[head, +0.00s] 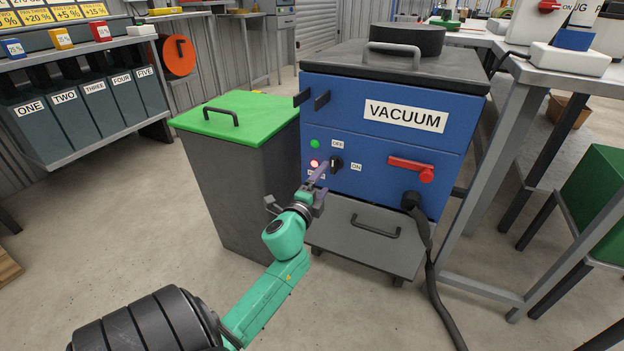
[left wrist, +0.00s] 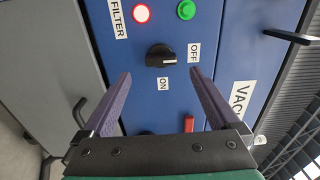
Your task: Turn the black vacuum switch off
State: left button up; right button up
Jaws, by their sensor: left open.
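The black vacuum switch (head: 337,164) is a rotary knob on the blue vacuum cabinet (head: 385,150), beside the OFF and ON labels. In the left wrist view the knob (left wrist: 160,55) sits with OFF to its right and ON below it. A pale mark shows at the knob's right side, towards OFF. My left gripper (head: 318,181) is open and in front of the panel, close to the switch. In the left wrist view its two purple fingers (left wrist: 159,76) spread to either side of the knob, with nothing between them. My right gripper is out of view.
A glowing red lamp (head: 314,163) and a green lamp (head: 315,144) sit left of the switch. A red handle (head: 410,168) and a black hose (head: 425,240) are to the right. A green-lidded bin (head: 240,115) stands left of the cabinet. A metal table (head: 560,75) flanks it right.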

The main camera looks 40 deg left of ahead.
pick_arm(q)
jog(key=v, duration=0.8)
jog(key=shift+s, duration=0.3)
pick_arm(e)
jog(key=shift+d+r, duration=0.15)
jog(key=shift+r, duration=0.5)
pick_arm(q)
jog(key=shift+d, duration=0.1)
